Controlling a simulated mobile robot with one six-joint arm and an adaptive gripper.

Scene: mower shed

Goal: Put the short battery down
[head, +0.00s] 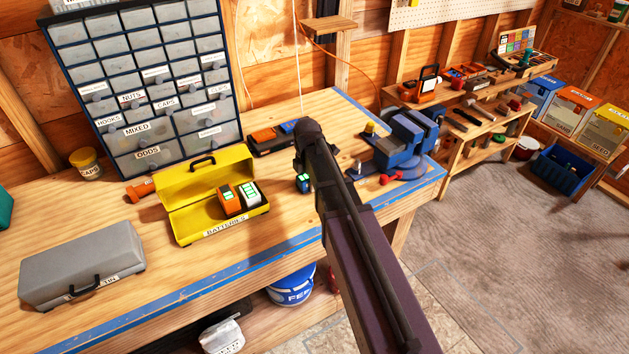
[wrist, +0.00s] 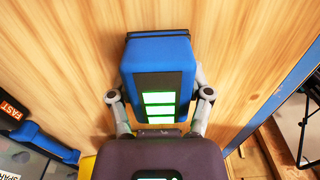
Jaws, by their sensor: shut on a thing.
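My gripper (wrist: 159,101) is shut on a blue and black battery (wrist: 158,52) with green lit bars, one finger on each side of it. In the head view part of this battery (head: 303,183) shows just left of my arm, over the workbench (head: 310,222). My arm hides most of the gripper there. Bare bench wood lies behind the battery in the wrist view. I cannot tell whether it touches the bench. An open yellow battery box (head: 190,228) stands to the left, with an orange battery (head: 229,202) and a white battery (head: 249,193) in it.
A dark charger (head: 268,148) with orange and blue tops sits behind, by the wall. A blue vise (head: 405,140) stands to the right near the bench end. A grey case (head: 83,268) lies at the left.

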